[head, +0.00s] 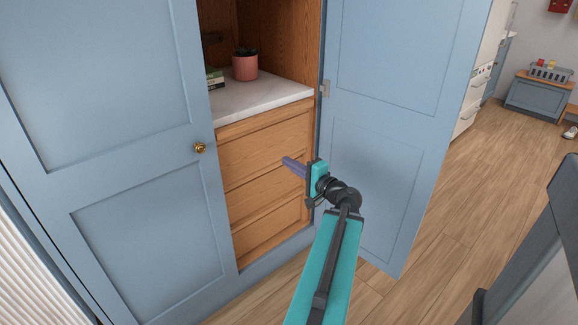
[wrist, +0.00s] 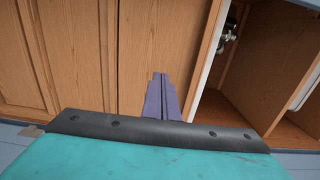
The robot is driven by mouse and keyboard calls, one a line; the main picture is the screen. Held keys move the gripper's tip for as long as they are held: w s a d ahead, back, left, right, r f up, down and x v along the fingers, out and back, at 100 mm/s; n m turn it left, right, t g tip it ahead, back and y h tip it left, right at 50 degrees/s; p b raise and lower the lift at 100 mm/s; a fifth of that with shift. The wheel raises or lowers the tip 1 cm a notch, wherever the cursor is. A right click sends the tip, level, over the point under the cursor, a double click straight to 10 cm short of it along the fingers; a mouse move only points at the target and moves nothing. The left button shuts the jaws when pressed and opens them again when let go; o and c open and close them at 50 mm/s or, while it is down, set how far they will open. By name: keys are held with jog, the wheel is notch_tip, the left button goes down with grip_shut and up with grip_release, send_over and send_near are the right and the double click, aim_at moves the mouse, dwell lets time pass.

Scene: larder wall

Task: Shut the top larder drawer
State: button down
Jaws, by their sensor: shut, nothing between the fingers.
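The larder shows a stack of wooden drawers under a marble shelf. The top larder drawer (head: 262,142) is the uppermost one in the head view. Its front looks flush, or nearly so, with the drawers below. My gripper (head: 287,161) is in front of the drawer stack, its purple fingers together and empty, pointing at the fronts. In the wrist view, which is turned sideways, my gripper (wrist: 159,76) lies over the top drawer's front (wrist: 152,35), close to the white shelf edge. I cannot tell whether the fingertips touch the wood.
Blue larder doors stand at left (head: 120,150) and open at right (head: 385,110), flanking the drawers.

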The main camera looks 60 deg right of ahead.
jog(key=shift+w+b, duration=0.65)
jog(key=shift+b, duration=0.7)
jog(key=b, duration=0.2)
send_near(260, 144)
jog(key=x, duration=0.6)
jog(key=shift+w, duration=0.25)
jog(key=shift+d, duration=0.1)
